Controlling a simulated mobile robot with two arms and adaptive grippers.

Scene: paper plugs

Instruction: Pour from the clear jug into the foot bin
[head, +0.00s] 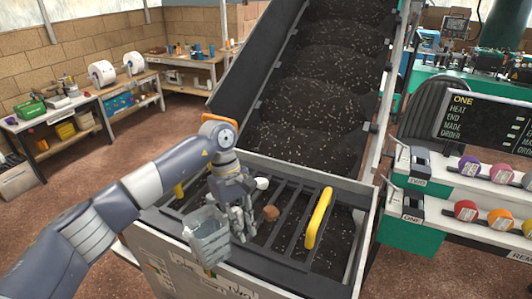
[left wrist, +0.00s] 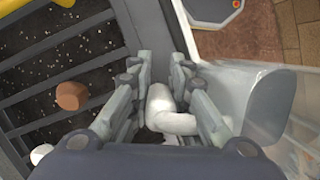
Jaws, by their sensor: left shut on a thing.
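The clear jug (head: 208,240) hangs from my left gripper (head: 243,222) at the front left of the foot bin. It also shows at the right in the left wrist view (left wrist: 262,108). My left gripper (left wrist: 157,95) is shut on its pale handle (left wrist: 170,118). The jug looks close to upright; I cannot make out its contents. The foot bin (head: 352,268) has a metal rim, dark bars across its top and dark speckled material below. The gripper is over the bars, with the jug near the front rim. My right gripper is not in view.
A brown lump (head: 271,213) and a white piece (head: 262,183) lie on the bars. A yellow handle (head: 318,218) stands up at the right. The dark conveyor (head: 315,85) rises behind. Shelves with coloured rolls (head: 467,210) stand right; a workbench (head: 60,112) stands left.

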